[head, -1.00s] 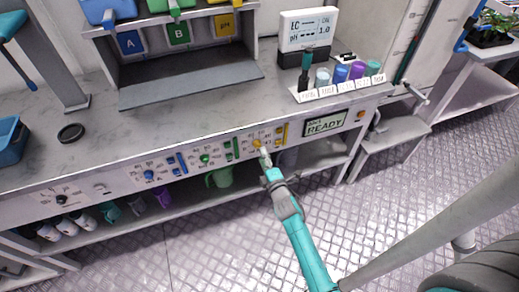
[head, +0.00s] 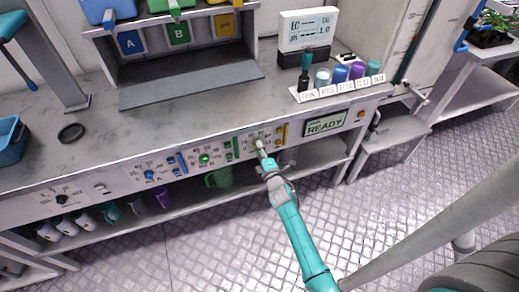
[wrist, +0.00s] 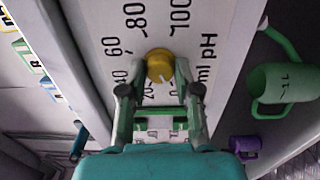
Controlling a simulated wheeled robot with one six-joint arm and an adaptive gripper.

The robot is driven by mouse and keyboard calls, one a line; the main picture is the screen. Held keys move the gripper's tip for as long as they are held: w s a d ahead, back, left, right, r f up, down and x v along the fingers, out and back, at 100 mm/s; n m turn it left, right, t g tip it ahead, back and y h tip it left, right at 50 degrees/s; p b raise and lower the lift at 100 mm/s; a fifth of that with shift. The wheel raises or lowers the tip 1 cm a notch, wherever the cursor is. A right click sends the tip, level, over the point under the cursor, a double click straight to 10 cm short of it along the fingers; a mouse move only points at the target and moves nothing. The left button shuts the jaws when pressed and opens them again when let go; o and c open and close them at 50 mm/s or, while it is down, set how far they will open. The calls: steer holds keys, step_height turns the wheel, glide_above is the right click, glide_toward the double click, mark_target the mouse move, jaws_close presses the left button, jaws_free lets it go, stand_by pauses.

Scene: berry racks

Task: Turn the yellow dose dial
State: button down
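The yellow dose dial (wrist: 159,65) is a round knob on the white panel, beside a printed scale with 40, 60, 80 and 100 and the words "ml pH". My gripper (wrist: 160,84) is at the panel with its two green fingers spread, one on each side of the dial. The right fingertip is very close to the dial; a narrow gap shows on the left. I cannot tell whether either finger touches it. In the head view my gripper (head: 261,147) reaches the panel's front and mostly covers the dial. The dial's pointer mark is not clear.
Blue (head: 149,175) and green (head: 204,159) dials sit left along the same panel. A display (head: 325,124) reading READY is to the right. A green jug (wrist: 285,84) and a purple cup (wrist: 245,144) are below the panel. The counter edge lies just above.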

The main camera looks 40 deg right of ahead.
stand_by(0.3)
steer(key=shift+m, duration=8.8)
steer(key=c, duration=0.8)
jaws_free()
